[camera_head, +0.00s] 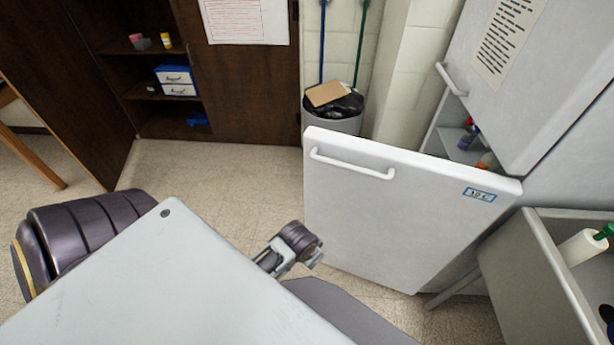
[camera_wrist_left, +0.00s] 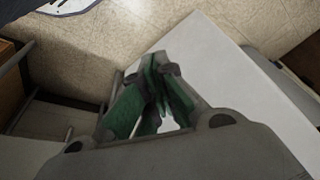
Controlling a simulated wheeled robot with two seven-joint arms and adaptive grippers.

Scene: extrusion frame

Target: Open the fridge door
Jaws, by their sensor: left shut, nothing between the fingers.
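The white fridge door (camera_head: 400,210) stands swung open, away from the fridge body. Its front faces me, with a white bar handle (camera_head: 350,163) near the top left and a small blue-edged label at the top right. Bottles (camera_head: 467,136) show on a shelf behind it. My left gripper, with green finger pads, shows in the left wrist view (camera_wrist_left: 160,108); its fingers are shut and empty. A white panel lies beside it there; I cannot tell whether it is the door. In the head view, the left gripper's fingers cannot be made out. My right gripper is not in view.
The upper fridge door (camera_head: 545,70) is shut, with its own handle (camera_head: 451,79). A bin (camera_head: 340,122) and a brown cabinet (camera_head: 245,90) stand behind. Floor (camera_head: 230,185) is clear left of the door.

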